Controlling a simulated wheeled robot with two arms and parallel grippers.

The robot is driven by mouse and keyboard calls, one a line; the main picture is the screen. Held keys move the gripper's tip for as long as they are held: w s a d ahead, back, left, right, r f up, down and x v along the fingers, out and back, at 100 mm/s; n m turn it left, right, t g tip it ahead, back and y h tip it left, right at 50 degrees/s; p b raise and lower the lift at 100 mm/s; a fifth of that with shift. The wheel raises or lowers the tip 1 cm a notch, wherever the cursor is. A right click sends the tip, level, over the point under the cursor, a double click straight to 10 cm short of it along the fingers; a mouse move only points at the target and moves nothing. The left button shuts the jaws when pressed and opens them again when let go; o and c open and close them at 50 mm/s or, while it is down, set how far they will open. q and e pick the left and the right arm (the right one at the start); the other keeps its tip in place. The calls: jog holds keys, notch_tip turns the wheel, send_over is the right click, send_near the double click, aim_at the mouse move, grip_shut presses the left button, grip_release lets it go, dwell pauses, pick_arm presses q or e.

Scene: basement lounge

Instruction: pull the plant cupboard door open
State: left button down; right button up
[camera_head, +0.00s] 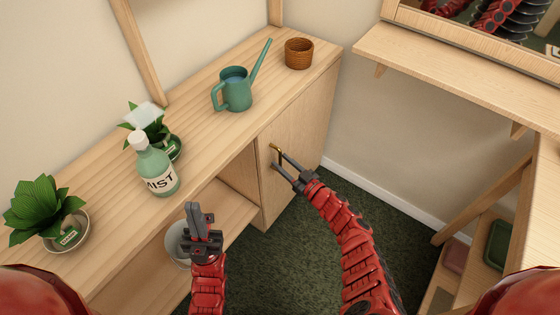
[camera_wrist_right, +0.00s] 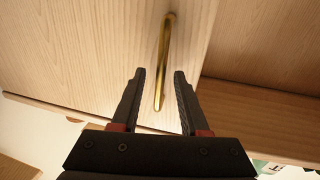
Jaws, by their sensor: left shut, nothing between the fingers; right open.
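The plant cupboard door (camera_head: 298,128) is pale wood at the right end of the long cabinet, and it looks closed. Its brass bar handle (camera_wrist_right: 163,65) shows in the right wrist view, with its near end between the open fingers. My right gripper (camera_head: 277,156) is open at the handle in the head view; its fingers (camera_wrist_right: 160,85) stand on either side of the bar, with gaps. I cannot tell how deep the handle sits between them. My left gripper (camera_head: 198,212) is shut and empty, in front of the open shelf.
On the cabinet top (camera_head: 200,100) stand a teal watering can (camera_head: 237,92), a mist bottle (camera_head: 154,168), a wicker pot (camera_head: 299,54) and potted plants (camera_head: 45,210). A pale pot (camera_head: 178,243) sits on the lower shelf. Dark green carpet (camera_head: 285,245) lies open before the door.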

jog(key=shift+x, duration=0.95)
grip_shut()
dwell(0.8)
